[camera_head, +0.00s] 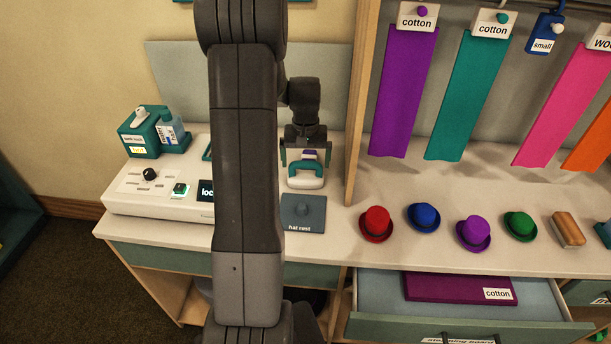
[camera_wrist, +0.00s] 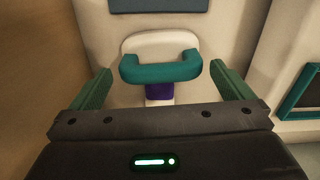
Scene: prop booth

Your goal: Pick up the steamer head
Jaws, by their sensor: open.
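The steamer head (camera_head: 306,175) has a white body and a teal loop handle, and rests on the counter just behind the hat rest. In the wrist view its teal handle (camera_wrist: 160,68) lies between and beyond the fingertips, with a purple part below it. My gripper (camera_head: 304,156) is above and behind the steamer head, pointing down. In the wrist view the two green fingers of my gripper (camera_wrist: 163,88) are spread apart with nothing held between them.
The hat rest pad (camera_head: 302,212) lies in front of the steamer head. A white control panel (camera_head: 150,190) is at left. A wooden post (camera_head: 361,110) stands close to the right. Several small hats, including a red one (camera_head: 376,224), line the counter. A drawer (camera_head: 450,326) stands open below.

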